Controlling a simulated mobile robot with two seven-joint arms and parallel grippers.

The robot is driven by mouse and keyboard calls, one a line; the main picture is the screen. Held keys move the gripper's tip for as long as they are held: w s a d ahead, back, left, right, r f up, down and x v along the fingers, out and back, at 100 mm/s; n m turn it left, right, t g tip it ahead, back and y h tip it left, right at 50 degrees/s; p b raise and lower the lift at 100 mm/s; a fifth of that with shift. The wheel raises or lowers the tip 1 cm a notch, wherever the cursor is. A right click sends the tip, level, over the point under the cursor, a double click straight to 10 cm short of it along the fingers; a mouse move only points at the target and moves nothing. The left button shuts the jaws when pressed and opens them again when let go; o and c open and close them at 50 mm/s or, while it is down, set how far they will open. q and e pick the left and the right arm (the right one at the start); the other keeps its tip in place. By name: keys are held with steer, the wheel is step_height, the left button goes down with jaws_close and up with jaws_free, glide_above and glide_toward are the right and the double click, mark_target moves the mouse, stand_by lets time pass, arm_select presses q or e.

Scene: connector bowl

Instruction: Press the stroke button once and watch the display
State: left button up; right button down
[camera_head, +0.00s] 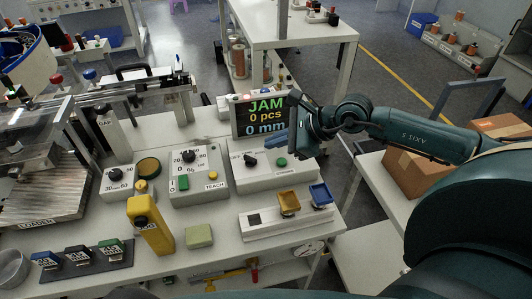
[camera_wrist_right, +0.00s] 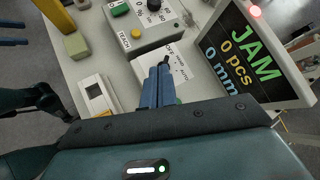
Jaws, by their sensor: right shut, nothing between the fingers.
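The display (camera_head: 263,115) stands at the back of the bench and reads JAM, 0 pcs, 0 mm; it also shows in the right wrist view (camera_wrist_right: 250,60). A grey control box (camera_head: 243,180) in front of it carries a black knob (camera_head: 250,160) and a round green button (camera_head: 281,162) with a small label that I cannot read clearly. My right gripper (camera_head: 270,144) has its blue fingers together, with nothing between them. It is above the back of this box, near the green button and apart from it. In the wrist view the fingers (camera_wrist_right: 160,67) hide part of the box. My left gripper does not show.
A second box (camera_head: 195,185) with a dial and a TEACH button is to the left. A white holder (camera_head: 265,227) with yellow and blue pieces sits at the front right.

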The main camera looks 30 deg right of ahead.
steer(key=w+d+r+n+h, duration=0.1)
steer(key=w+d+h, duration=0.1)
steer(key=d, duration=0.2)
steer(key=b, duration=0.4)
glide_above(286, 163)
steer(key=shift+n+t, duration=0.3)
step_height(286, 163, down, 8)
steer(key=shift+r, duration=0.15)
steer(key=shift+f+b, duration=0.25)
steer(key=shift+b, duration=0.2)
steer(key=shift+f, duration=0.15)
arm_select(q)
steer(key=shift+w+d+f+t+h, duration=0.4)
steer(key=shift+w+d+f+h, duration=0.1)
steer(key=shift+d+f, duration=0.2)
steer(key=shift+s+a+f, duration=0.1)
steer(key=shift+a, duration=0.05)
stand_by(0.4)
